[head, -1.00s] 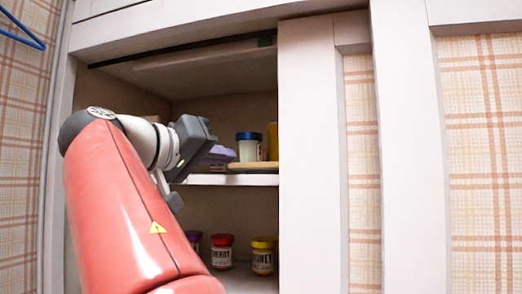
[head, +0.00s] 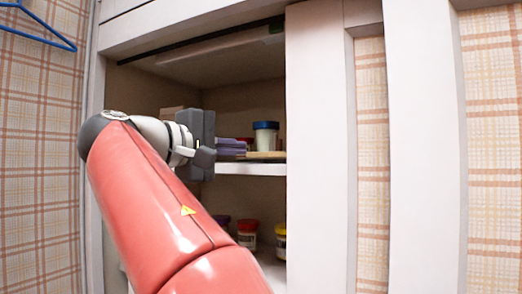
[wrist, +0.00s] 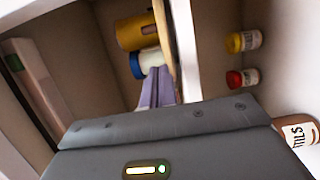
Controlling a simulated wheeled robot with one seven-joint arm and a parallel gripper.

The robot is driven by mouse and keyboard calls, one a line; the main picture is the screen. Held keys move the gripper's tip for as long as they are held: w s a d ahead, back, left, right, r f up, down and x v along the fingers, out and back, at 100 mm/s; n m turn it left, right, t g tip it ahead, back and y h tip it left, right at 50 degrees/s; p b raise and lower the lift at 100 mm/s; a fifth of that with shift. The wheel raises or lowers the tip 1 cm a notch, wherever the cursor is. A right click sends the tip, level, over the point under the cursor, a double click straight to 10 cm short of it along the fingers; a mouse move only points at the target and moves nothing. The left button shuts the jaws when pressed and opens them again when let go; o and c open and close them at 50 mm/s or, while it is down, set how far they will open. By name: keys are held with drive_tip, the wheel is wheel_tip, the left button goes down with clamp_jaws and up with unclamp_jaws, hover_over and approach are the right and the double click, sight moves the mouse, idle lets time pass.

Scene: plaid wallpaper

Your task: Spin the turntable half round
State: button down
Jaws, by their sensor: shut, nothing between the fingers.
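The turntable (head: 266,155) is a thin wooden disc on the cupboard's middle shelf, partly hidden by the door and my gripper. It also shows edge-on in the tilted wrist view (wrist: 164,42). On it stand a white jar with a blue lid (head: 266,138) and a purple item (head: 231,147). A yellow container (wrist: 136,32) beside the jar shows in the wrist view. My gripper (head: 203,147) is at the left of the purple item in the head view, empty and shut. Its fingertips are hard to make out, and I cannot tell whether it touches anything.
The shelf board (head: 252,169) runs below the turntable. Several small jars, one red-lidded (head: 247,232), stand on the level beneath. The white door (head: 318,150) covers the cupboard's right part. A blue hanger (head: 40,22) hangs at upper left.

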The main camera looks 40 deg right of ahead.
sight(278, 148)
drive_tip(key=shift+s+d, duration=0.4)
drive_tip(key=shift+d, duration=0.35)
drive_tip(key=shift+s+d, duration=0.4)
drive_tip(key=shift+d, duration=0.4)
drive_tip(key=shift+s+d, duration=0.4)
drive_tip(key=shift+d, duration=0.35)
drive_tip(key=shift+s+b, duration=0.1)
drive_tip(key=shift+b, duration=0.25)
drive_tip(key=s+n+t, duration=0.1)
drive_tip(key=t, duration=0.1)
drive_tip(key=s+d+n+t+y+b, duration=0.1)
drive_tip(key=s+t, duration=0.1)
drive_tip(key=shift+d+n+t, duration=0.2)
drive_tip(key=shift+n+t, duration=0.1)
drive_tip(key=shift+n, duration=0.1)
drive_tip(key=shift+s+d, duration=0.4)
drive_tip(key=shift+s, duration=0.15)
